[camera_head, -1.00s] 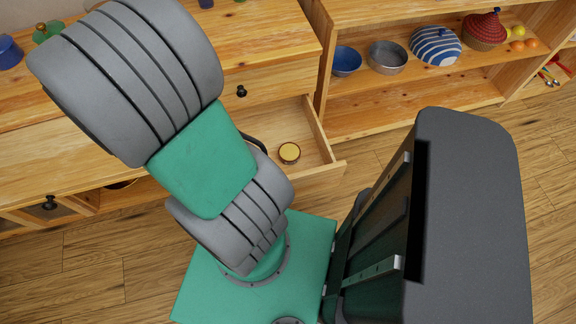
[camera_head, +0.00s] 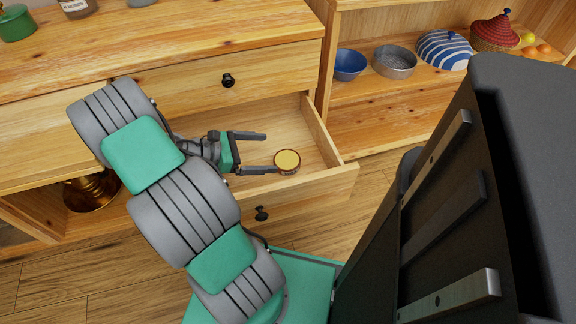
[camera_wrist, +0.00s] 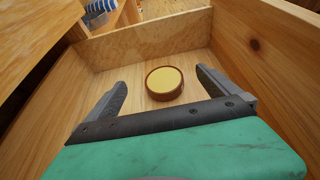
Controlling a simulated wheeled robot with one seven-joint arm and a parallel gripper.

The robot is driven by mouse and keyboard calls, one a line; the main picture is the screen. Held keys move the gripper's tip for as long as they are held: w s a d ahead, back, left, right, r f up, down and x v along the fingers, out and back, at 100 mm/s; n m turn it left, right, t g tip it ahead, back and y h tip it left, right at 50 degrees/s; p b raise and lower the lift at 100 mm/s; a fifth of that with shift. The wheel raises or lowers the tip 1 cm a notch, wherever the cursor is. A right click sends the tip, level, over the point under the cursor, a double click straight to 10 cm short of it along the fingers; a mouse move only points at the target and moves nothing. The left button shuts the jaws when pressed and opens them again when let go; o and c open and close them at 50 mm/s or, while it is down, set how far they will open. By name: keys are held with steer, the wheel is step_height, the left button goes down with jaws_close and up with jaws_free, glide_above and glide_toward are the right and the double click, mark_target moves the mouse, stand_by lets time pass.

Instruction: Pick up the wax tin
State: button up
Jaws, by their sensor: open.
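The wax tin (camera_head: 287,162) is a small round tin with a brown rim and a pale yellow top. It lies flat on the floor of the open drawer (camera_head: 320,186). My gripper (camera_head: 266,151) is open and inside the drawer, to the left of the tin in the head view. In the wrist view, the tin (camera_wrist: 164,83) sits ahead of my gripper (camera_wrist: 161,88), between the lines of its two spread fingers. No finger appears to touch it.
The drawer's front panel (camera_head: 300,195) and side wall (camera_head: 321,130) stand close around the tin. The closed drawer (camera_head: 200,85) and cabinet top are above. On the right, a shelf holds a blue bowl (camera_head: 349,64), a grey pan (camera_head: 394,62) and a striped dome (camera_head: 445,50).

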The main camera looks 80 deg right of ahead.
mark_target(283, 160)
step_height(283, 160, down, 4)
steer(key=shift+s+f+b, duration=0.1)
steer(key=shift+f+b, duration=0.15)
steer(key=shift+b, duration=0.4)
steer(key=x, duration=0.2)
steer(key=b+x, duration=0.1)
steer(key=x, duration=0.1)
steer(key=b+x, duration=0.1)
steer(key=x, duration=0.2)
steer(key=shift+s+d+r, duration=0.15)
steer(key=shift+s+r, duration=0.05)
steer(key=shift+r, duration=0.1)
steer(key=c, duration=1.6)
